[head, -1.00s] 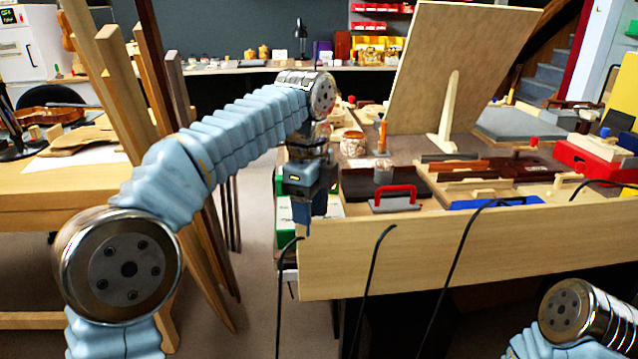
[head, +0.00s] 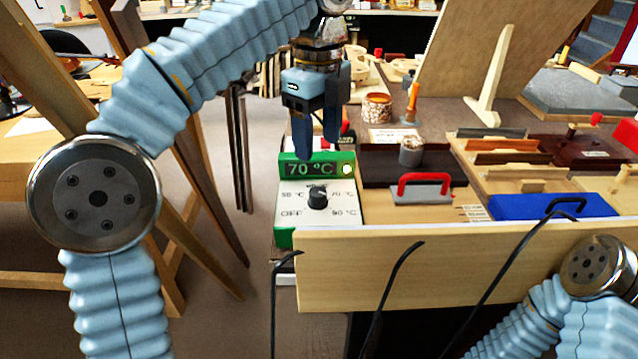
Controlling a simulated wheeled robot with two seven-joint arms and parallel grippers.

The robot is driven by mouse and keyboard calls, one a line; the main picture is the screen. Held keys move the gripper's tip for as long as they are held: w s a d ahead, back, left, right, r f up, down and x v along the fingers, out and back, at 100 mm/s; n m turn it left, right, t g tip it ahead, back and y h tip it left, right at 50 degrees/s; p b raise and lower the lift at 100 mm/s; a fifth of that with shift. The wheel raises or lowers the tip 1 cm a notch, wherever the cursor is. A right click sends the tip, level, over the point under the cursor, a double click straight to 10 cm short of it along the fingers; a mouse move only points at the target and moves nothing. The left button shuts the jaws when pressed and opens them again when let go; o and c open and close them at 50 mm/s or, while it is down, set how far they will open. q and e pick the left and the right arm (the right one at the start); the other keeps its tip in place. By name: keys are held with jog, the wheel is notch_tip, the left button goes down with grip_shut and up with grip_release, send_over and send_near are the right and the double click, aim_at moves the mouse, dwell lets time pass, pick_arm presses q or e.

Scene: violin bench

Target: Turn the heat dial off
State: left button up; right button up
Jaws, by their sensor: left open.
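The heat dial (head: 318,198) is a black knob on the white front panel of a green heater box (head: 287,169) at the bench's left end. Temperature marks and an OFF mark at lower left surround the knob. My left gripper (head: 316,148) points down just above and behind the display, open and apart from the knob. Its fingers partly cover the back of the box. Of my right arm only a link shows at the lower right; its gripper is out of view.
A tool with a red handle (head: 425,183), a grey cylinder (head: 411,151) and a decorated jar (head: 377,108) stand right of the box. A wooden board (head: 400,272) runs along the bench front. Wooden posts stand close on the left.

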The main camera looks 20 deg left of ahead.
aim_at(318, 191)
pick_arm(q)
notch_tip(318, 191, down, 10)
jog(key=shift+f+b, duration=0.25)
jog(key=shift+b, duration=1)
jog(key=c, duration=1)
jog(key=shift+c, duration=0.2)
